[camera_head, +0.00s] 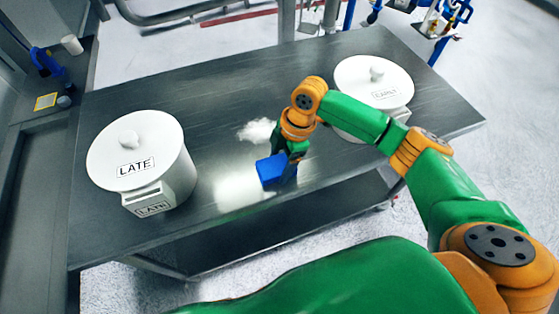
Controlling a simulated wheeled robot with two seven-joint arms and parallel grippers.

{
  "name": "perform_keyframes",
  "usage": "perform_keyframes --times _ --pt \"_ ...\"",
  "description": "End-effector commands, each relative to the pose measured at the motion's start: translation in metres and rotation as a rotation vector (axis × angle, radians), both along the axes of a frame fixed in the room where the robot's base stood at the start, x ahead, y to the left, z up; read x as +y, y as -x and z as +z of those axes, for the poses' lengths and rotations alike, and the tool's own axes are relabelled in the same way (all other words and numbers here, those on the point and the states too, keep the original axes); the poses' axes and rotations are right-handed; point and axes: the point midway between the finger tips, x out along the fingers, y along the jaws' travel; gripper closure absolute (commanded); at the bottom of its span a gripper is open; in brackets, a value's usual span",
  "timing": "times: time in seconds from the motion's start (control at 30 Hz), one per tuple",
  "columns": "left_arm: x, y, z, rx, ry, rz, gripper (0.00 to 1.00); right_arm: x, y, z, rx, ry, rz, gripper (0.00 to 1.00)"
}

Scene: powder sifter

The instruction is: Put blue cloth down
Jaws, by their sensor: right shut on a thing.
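The blue cloth (271,171) is in the middle of the head view, at the near part of the dark metal table (230,90). My right gripper (283,165) points down and is shut on the cloth. I cannot tell whether the cloth touches the table top. The gripper's fingers are largely hidden by the cloth and the wrist. My left gripper is not in view.
A white lidded container marked LATE (140,158) stands at the table's left. Another white lidded container (372,82) stands at the right, partly behind my right arm. A patch of white powder (257,130) lies between them. A side counter is at the far left.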

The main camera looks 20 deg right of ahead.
Motion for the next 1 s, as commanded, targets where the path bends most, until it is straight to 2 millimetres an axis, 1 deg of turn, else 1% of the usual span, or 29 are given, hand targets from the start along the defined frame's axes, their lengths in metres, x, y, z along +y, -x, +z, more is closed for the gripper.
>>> perform_keyframes --times 0.1,0.13,0.17,0.2,0.23,0.7,0.77,0.8,0.83,0.87,0.9,1.0 --pt "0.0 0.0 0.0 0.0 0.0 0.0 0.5 0.0 0.0 -0.002 0.001 0.001 0.0 0.71" --pt "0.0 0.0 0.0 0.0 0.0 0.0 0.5 0.0 0.0 -0.002 0.001 0.001 0.0 0.21" --pt "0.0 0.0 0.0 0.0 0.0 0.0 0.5 0.0 0.001 -0.002 0.002 0.001 0.001 0.13" --pt "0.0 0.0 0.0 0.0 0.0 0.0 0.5 0.0 0.001 -0.002 0.003 0.001 0.001 0.02" --pt "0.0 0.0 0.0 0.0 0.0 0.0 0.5 0.0 0.001 -0.003 0.003 0.001 0.001 0.0" --pt "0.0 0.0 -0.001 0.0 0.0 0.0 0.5 0.0 0.003 -0.005 0.011 0.004 0.003 0.0" --pt "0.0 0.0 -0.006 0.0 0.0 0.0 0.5 0.0 0.003 -0.006 0.01 0.004 0.004 0.0" --pt "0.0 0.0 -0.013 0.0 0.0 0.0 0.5 -0.001 0.002 -0.005 0.008 0.005 0.003 0.0" --pt "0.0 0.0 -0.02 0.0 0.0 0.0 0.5 -0.001 0.002 -0.004 0.005 0.005 0.004 0.0" --pt "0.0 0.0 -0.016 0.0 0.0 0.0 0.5 -0.003 0.001 0.007 0.005 0.004 0.001 0.0" --pt "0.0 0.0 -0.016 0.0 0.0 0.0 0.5 -0.005 0.001 0.019 0.004 0.002 0.002 0.0" --pt "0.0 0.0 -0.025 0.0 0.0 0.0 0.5 -0.01 -0.004 0.041 0.0 0.001 0.0 0.0"
